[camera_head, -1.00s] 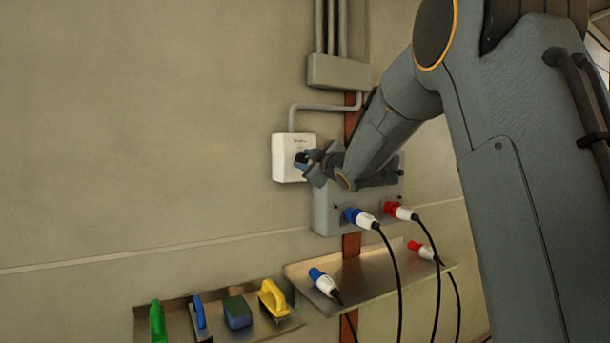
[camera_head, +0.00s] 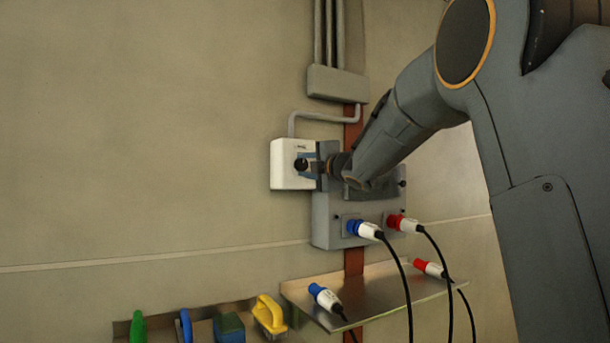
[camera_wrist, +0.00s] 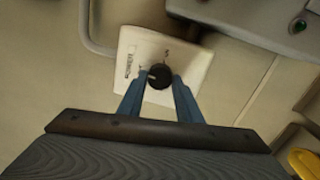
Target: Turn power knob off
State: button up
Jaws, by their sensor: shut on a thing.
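The power knob (camera_head: 300,165) is a small round black knob on the face of a white switch box (camera_head: 283,181) mounted on the wall. In the wrist view the knob (camera_wrist: 159,76) shows a light pointer mark and sits on the white box (camera_wrist: 190,72). My gripper (camera_head: 306,165) reaches the box from the right in the head view. Its blue fingers lie on both sides of the knob in the wrist view (camera_wrist: 158,84) and are shut on it. The fingers hide part of the knob's sides.
A grey socket panel (camera_head: 327,225) with a blue plug (camera_head: 362,229) and a red plug (camera_head: 400,222) is below right. A metal shelf (camera_head: 375,297) with loose plugs is underneath. Brushes, including a yellow one (camera_head: 268,314), stand lower left. The wall to the left is clear.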

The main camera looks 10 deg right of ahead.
jog(key=shift+n+b, duration=0.45)
jog(key=shift+n, duration=0.15)
jog(key=o, duration=1)
jog(key=shift+o, duration=0.2)
jog(key=v, duration=0.8)
jog(key=shift+b, duration=0.35)
jog(key=shift+w, duration=0.1)
